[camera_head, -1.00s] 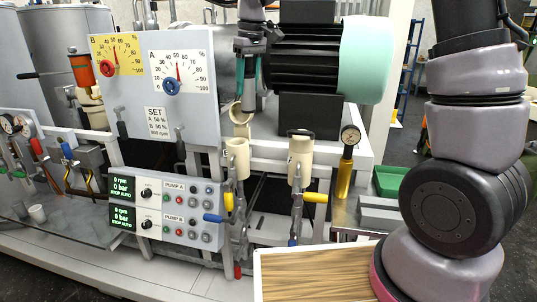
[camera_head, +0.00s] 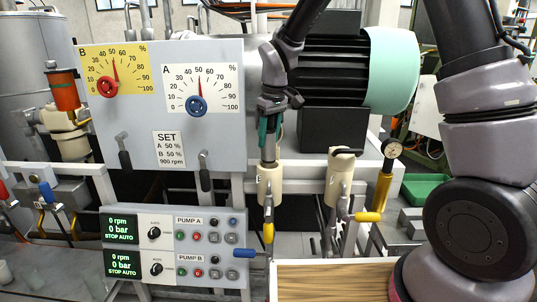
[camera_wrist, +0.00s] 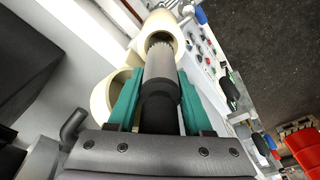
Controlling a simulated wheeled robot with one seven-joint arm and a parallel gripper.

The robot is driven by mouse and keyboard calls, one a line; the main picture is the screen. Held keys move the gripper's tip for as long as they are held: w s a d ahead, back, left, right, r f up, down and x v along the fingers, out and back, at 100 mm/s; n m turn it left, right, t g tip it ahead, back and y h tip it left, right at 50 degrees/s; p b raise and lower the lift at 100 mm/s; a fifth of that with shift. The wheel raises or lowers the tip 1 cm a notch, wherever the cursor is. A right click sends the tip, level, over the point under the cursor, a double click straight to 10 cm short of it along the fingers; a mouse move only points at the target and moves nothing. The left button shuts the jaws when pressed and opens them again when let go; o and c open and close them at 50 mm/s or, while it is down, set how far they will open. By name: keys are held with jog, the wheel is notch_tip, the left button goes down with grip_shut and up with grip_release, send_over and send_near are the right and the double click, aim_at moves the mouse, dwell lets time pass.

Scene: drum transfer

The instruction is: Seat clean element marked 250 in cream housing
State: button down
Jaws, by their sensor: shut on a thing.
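My gripper (camera_head: 268,128) points down and is shut on a grey cylindrical element (camera_wrist: 160,68), between its teal fingers. The element is upright over the left cream housing (camera_head: 269,188). In the wrist view the element's far end lies within the outline of the round mouth of the cream housing (camera_wrist: 179,36). I cannot tell how far inside it is. Most of the element stands clear above the rim. No marking on the element is readable.
A second cream housing (camera_head: 338,184) with a dark top handle stands to the right. A brass gauge post (camera_head: 383,185) is beyond it. The dial panel (camera_head: 220,140) is close on the left. Yellow-handled valves (camera_head: 368,217) are below. A wooden-topped surface (camera_head: 335,280) is in front.

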aim_at(273, 118)
notch_tip(273, 118, down, 5)
jog(key=shift+f, duration=0.1)
jog(key=c, duration=0.6)
grip_release()
jog(key=r, duration=0.4)
jog(key=s+r, duration=0.1)
jog(key=r, duration=0.2)
jog(key=d+r, duration=0.1)
jog(key=r, duration=0.3)
jog(key=shift+s+d+r, duration=0.1)
jog(key=shift+s+r, duration=0.05)
jog(key=shift+r, duration=0.2)
jog(key=shift+d+r, duration=0.2)
jog(key=shift+r, duration=0.1)
jog(key=s+d+r+m+t, duration=0.3)
jog(key=s+d+r+m, duration=0.3)
jog(key=s+d, duration=0.3)
jog(key=s+d+r+m+t, duration=0.2)
jog(key=s+d+r+m, duration=0.4)
jog(key=d, duration=0.8)
jog(key=s+r, duration=0.1)
jog(key=s, duration=0.2)
jog(key=shift+s+d+r+m+t+y, duration=0.2)
jog(key=shift+s+d+m+t+y, duration=0.05)
jog(key=shift+s+m+t+y, duration=0.15)
jog(key=shift+w, duration=0.1)
